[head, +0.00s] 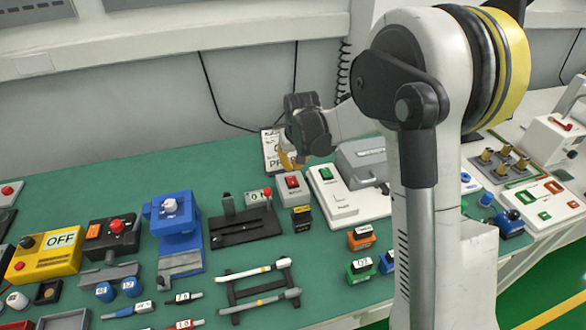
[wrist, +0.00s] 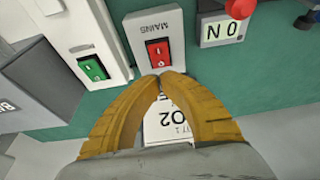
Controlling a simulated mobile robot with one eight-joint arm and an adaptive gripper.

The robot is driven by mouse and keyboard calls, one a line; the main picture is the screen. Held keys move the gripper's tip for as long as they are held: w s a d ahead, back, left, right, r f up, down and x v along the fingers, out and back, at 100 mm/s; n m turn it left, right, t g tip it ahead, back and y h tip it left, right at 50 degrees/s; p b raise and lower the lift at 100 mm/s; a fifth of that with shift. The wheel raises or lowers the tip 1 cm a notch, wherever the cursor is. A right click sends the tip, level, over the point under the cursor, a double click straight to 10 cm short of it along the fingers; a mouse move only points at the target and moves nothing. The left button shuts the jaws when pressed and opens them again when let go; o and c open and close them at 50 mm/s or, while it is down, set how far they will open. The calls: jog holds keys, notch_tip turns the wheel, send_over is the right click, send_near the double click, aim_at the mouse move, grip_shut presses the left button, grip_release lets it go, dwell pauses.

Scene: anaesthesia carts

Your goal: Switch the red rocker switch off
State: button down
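The red rocker switch (wrist: 158,52) is set in a light grey box (wrist: 150,22) marked MAINS. It carries white marks; I cannot tell which half is pressed in. In the head view the red rocker switch (head: 292,182) shows on the small grey box (head: 297,195) near the middle of the bench. My gripper (wrist: 160,76) has two yellow-brown fingers, with their tips together just at the lower edge of the red rocker. I cannot tell whether they touch it. Nothing is seen between the tips. In the head view my gripper (head: 291,163) is just behind the switch box.
A white device with a green rocker (wrist: 93,67) stands close beside the box. On its other side are a counter display (wrist: 221,31) and a red knob (wrist: 240,8). A white printed card (wrist: 168,124) lies under the fingers. Green bench is clear at the back left.

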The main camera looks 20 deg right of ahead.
aim_at(294, 181)
jog(key=w+p+v, duration=0.2)
jog(key=v, duration=0.8)
jog(key=shift+r, duration=0.35)
jog(key=shift+w, duration=0.1)
jog(key=s+r+t+b, duration=0.1)
jog(key=s+r, duration=0.2)
jog(key=s, duration=0.5)
jog(key=s+r+t+b, duration=0.1)
jog(key=s+r, duration=0.3)
jog(key=s, duration=0.4)
jog(key=s+f+t+b, duration=0.1)
jog(key=s+f, duration=0.2)
jog(key=s, duration=1)
jog(key=shift+a+f+t, duration=0.3)
jog(key=shift+f, duration=0.05)
